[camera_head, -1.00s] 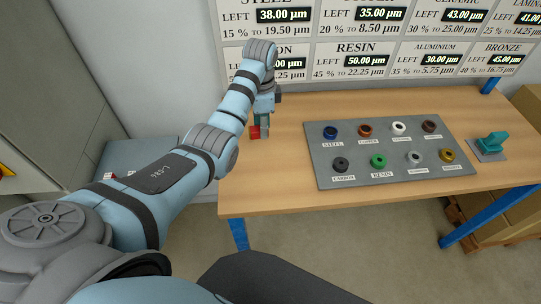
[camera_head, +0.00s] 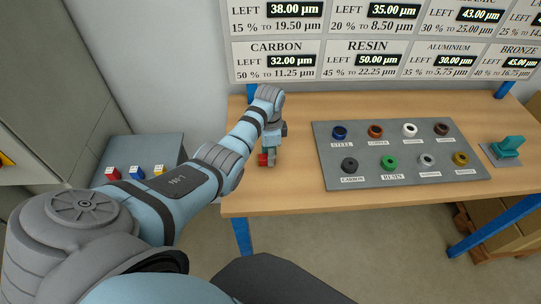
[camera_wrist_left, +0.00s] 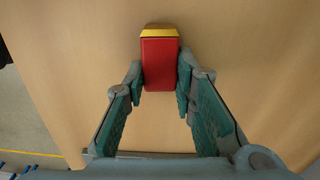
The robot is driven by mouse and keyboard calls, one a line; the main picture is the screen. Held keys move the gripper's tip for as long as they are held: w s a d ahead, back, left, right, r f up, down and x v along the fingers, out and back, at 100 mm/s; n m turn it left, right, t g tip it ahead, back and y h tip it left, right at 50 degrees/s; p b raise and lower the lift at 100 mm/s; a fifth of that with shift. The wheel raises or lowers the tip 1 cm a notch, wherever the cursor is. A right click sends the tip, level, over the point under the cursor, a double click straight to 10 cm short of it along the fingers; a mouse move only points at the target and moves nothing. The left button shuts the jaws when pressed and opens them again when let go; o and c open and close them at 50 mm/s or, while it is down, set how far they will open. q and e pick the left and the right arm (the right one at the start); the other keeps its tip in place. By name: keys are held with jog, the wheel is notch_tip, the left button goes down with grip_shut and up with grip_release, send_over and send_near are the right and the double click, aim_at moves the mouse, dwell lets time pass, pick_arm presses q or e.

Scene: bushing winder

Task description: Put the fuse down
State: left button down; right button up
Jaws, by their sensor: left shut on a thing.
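The fuse is a red block with a yellow end (camera_wrist_left: 159,62), seen from above in the left wrist view. In the head view only a small red part of it (camera_head: 263,160) shows beside my fingers. My left gripper (camera_head: 269,158) is shut on the fuse, with one green-padded finger on each side of it in the wrist view. Gripper and fuse are over the left part of the wooden table (camera_head: 290,195). I cannot tell whether the fuse touches the tabletop. My right gripper is not in view.
A grey board (camera_head: 330,183) with several labelled bushings lies right of my left gripper. A teal device (camera_head: 508,146) stands at the far right. A grey side stand (camera_head: 150,146) holds red, blue and yellow blocks. The tabletop around the gripper is clear; signs hang behind.

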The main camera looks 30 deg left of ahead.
pick_arm(q)
jog(key=shift+f, duration=0.15)
jog(key=c, duration=1.3)
grip_release()
jog(key=shift+c, duration=0.2)
